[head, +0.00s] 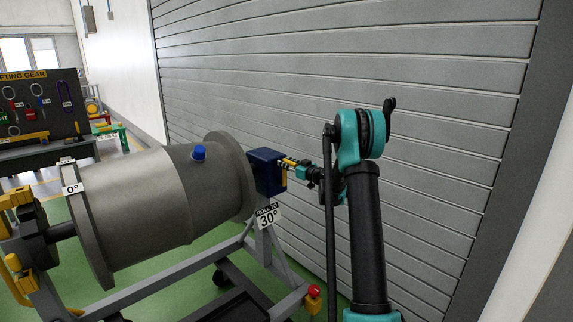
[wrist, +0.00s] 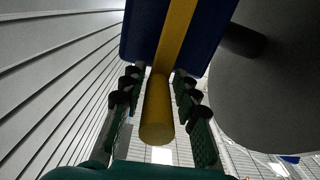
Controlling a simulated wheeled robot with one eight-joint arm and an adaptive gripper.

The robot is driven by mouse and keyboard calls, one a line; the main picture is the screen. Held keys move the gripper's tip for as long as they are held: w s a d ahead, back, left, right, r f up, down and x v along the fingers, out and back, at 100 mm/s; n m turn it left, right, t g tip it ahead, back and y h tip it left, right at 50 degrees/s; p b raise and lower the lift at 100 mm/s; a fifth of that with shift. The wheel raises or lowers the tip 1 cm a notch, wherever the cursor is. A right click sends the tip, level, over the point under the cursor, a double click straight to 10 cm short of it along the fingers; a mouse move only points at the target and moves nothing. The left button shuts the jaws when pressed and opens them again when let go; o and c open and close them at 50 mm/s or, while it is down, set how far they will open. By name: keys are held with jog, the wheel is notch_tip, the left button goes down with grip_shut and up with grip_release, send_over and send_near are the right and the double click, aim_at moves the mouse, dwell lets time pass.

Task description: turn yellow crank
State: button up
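The yellow crank is on the right side of a dark blue box (head: 265,171) at the end of the grey drum. Its yellow arm (wrist: 178,30) runs down the blue box face in the wrist view, and its round handle (wrist: 157,112) sticks out toward my wrist. My gripper (head: 292,166) is at the crank in the head view. In the wrist view my gripper (wrist: 158,84) has one finger on each side of the handle, with gaps showing between fingers and handle. It looks open around the handle. The crank is small and partly hidden in the head view.
The grey drum (head: 165,203) lies on a wheeled stand (head: 215,262) with a "ROLL TO 30°" sign (head: 267,216) and a "0°" tag (head: 72,189). A red button (head: 314,291) is low on the stand. A grey slatted wall (head: 420,90) stands close behind my arm.

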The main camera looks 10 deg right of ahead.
jog(key=shift+o, duration=0.7)
jog(key=shift+s+d, duration=0.1)
jog(key=shift+d, duration=0.05)
jog(key=v, duration=1.1)
jog(key=shift+s+d, duration=0.15)
jog(key=shift+s, duration=0.1)
